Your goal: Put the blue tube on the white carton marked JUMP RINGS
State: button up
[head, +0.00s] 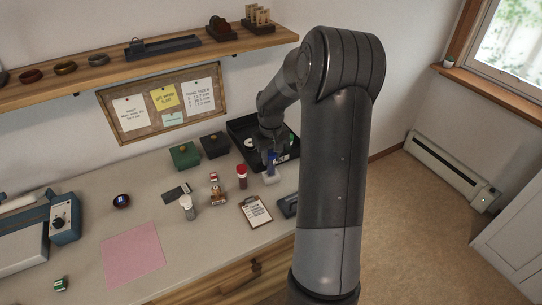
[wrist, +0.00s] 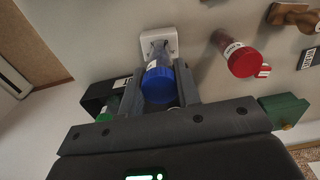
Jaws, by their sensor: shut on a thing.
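The blue tube (head: 271,157) has a blue cap and a clear body. My gripper (head: 270,151) is shut on it near the back right of the bench. In the wrist view the blue cap (wrist: 158,80) sits between the two fingers, and the clear body points away toward a small white carton (wrist: 166,37). The carton also shows in the head view (head: 271,179), directly under the tube. The tube's lower end overlaps the carton in both views; I cannot tell whether they touch. The carton's marking is not readable.
A red-capped tube (head: 242,176) stands just left of the carton; it also shows in the wrist view (wrist: 240,58). A black tray (head: 236,128) lies behind. A green box (head: 184,156) and a dark box (head: 215,145) stand left. A clipboard (head: 256,211) lies in front.

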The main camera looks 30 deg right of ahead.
jog(key=o, duration=1)
jog(key=shift+f, duration=0.1)
